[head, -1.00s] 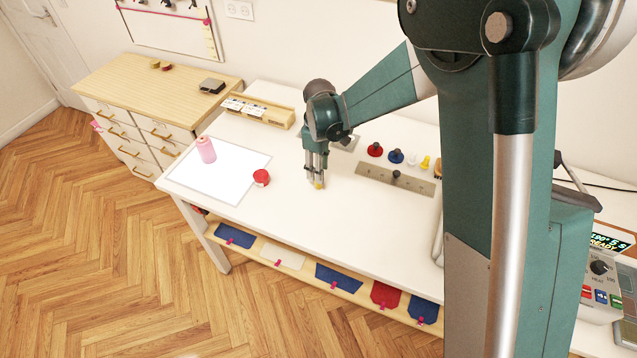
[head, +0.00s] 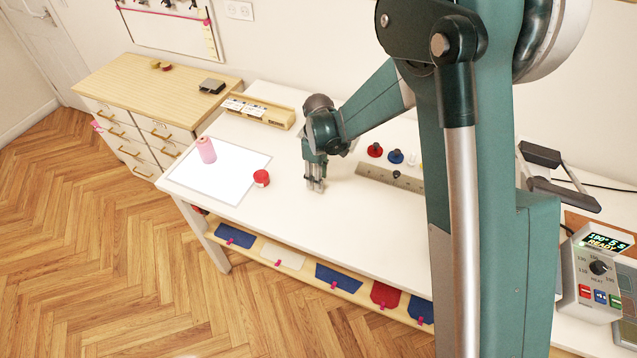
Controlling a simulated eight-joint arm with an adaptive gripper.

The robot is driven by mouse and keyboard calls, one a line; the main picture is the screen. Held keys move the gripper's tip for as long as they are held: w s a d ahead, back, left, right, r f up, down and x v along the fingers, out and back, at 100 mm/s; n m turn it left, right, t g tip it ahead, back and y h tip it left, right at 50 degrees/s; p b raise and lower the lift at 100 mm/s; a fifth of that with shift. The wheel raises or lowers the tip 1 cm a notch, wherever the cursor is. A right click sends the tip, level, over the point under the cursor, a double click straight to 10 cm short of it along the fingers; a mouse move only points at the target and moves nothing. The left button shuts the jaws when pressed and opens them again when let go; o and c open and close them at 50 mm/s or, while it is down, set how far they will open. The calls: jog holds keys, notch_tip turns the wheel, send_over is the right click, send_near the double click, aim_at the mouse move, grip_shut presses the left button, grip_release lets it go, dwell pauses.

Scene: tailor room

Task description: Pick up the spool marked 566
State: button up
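A pink spool (head: 206,150) stands upright on the white mat (head: 226,186) at the left end of the white table. Red (head: 375,150) and blue (head: 396,156) spool-like pieces stand at the back of the table, with a white one (head: 412,159) partly behind my arm. The number 566 is not readable on anything in view. My gripper (head: 316,188) points down at the table, right of the mat and in front of the coloured pieces. Its fingers look close together; whether they hold anything is too small to tell.
A round red item (head: 261,178) lies by the mat's right edge. A wooden tray (head: 266,118) with cards stands at the back left of the table (head: 300,235). A grey metal strip (head: 378,178) lies right of my gripper. The table's front middle is clear.

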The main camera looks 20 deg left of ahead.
jog(key=shift+f, duration=1.2)
jog(key=shift+c, duration=0.6)
jog(key=c, duration=0.7)
